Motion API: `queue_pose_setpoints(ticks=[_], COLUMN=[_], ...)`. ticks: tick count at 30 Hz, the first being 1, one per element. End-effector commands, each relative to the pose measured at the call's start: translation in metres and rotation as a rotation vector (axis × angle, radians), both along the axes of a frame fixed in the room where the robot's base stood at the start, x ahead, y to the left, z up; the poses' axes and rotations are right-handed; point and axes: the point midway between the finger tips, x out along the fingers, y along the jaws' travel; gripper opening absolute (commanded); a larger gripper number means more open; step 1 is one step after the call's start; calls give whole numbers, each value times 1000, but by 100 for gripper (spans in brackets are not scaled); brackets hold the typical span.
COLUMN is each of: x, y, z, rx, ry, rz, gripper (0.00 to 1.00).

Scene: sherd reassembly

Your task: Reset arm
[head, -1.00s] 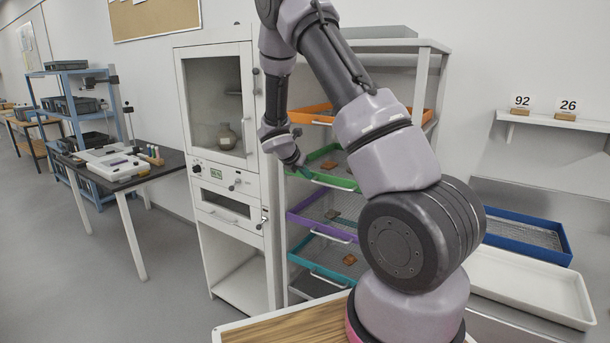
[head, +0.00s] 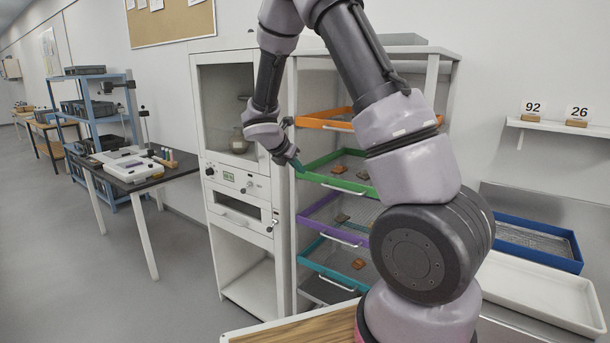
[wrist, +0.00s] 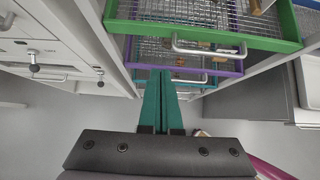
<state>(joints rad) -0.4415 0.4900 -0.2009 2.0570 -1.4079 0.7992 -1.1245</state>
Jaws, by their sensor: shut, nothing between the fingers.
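My gripper (head: 298,166) is at the end of my bent arm, in front of the tray rack's left side, close to the front of the green tray (head: 338,184). In the wrist view its teal fingers (wrist: 165,74) are pressed together with nothing between them. They point toward the tray fronts, and the green tray (wrist: 285,44) and purple tray (wrist: 228,70) lie beyond the tips. I cannot tell whether the fingers touch a tray.
The rack also holds an orange tray (head: 312,124) and a teal tray (head: 330,279); brown sherds lie in several trays. A white cabinet (head: 202,120) stands left of the rack. A blue tray (head: 578,262) and a white tray (head: 540,292) are at right. Floor (head: 100,270) at left is clear.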

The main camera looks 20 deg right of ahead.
Motion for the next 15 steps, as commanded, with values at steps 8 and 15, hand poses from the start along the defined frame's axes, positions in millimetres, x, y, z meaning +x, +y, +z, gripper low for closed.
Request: queue_pose_setpoints(ticks=[8, 15], x=[-9, -68], y=[1, -23], z=[14, 79], rx=[34, 357], ry=[-24, -241], rz=[-44, -482], gripper=[0, 0])
